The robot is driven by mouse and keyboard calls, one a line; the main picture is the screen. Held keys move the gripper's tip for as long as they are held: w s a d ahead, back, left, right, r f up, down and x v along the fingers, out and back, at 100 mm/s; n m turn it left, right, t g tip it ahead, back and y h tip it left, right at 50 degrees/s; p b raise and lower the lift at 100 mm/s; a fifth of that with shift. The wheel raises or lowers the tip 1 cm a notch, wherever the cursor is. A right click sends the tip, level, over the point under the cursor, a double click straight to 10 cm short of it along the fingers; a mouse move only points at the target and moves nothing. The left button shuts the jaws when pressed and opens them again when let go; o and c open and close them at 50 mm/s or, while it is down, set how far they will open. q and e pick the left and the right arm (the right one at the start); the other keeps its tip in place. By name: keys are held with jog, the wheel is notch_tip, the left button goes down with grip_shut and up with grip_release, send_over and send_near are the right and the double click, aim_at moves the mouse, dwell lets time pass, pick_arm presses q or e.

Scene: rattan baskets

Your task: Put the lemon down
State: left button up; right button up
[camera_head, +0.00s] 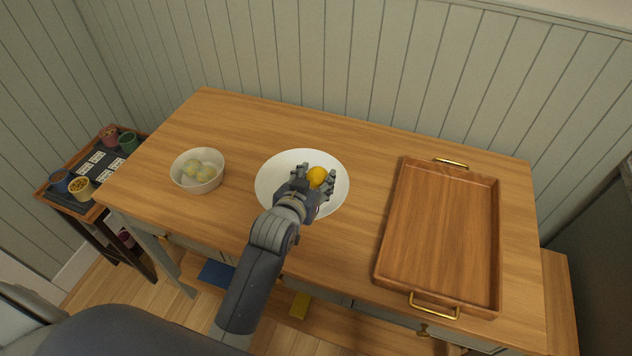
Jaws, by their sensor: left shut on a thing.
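The lemon (317,176) is a small yellow-orange fruit in the middle of the head view. My left gripper (316,180) is shut on it, with a finger at each side. Gripper and lemon are over the right half of a wide white plate or shallow bowl (272,176) on the wooden table. I cannot tell whether the lemon touches the white dish. My gripper and wrist hide part of the dish's front and middle. My right gripper is not in view.
A white bowl (181,181) with pale yellow-green fruits (198,171) stands at the left of the table (240,116). An empty wooden tray (441,236) with brass handles lies at the right. A small side table with several cups (80,188) stands at far left.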

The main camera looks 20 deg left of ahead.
aim_at(316, 186)
pick_arm(q)
jog(key=shift+w+f, duration=0.15)
jog(key=shift+w, duration=0.35)
notch_tip(316, 186, down, 3)
jog(key=shift+r+p, duration=0.1)
jog(key=shift+p, duration=0.3)
jog(key=shift+f, duration=0.25)
jog(key=shift+f, duration=0.15)
jog(key=o, duration=1.1)
jog(key=shift+s, duration=0.1)
jog(key=b+v, duration=0.1)
jog(key=v, duration=1.1)
jog(key=shift+s, duration=0.1)
